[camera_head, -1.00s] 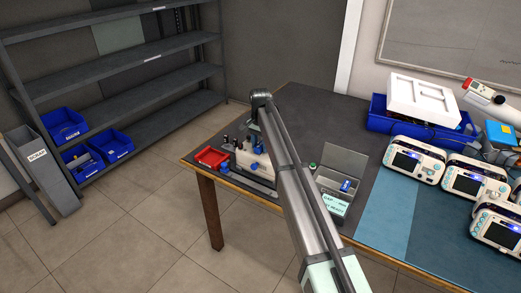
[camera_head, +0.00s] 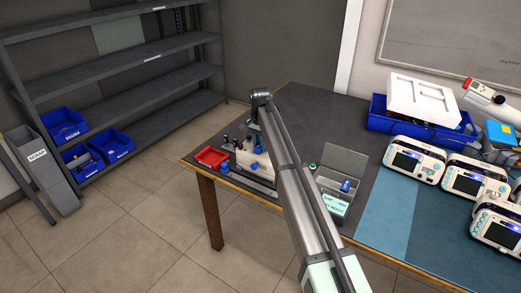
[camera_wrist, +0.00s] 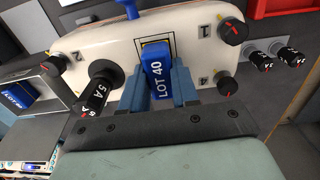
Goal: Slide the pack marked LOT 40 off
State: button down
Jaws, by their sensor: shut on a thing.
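How deep the pack sits in the slot cannot be told.
Black knobs (camera_wrist: 232,31) and a black plug marked 5A (camera_wrist: 97,93) flank the pack closely. A grey case (camera_head: 340,175) holds another blue pack (camera_wrist: 18,96). A red tray (camera_head: 211,157) lies left of the unit. Several monitors (camera_head: 412,160) stand on the right.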

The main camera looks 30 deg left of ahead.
jog(key=shift+r, duration=0.1)
jog(key=shift+r, duration=2.7)
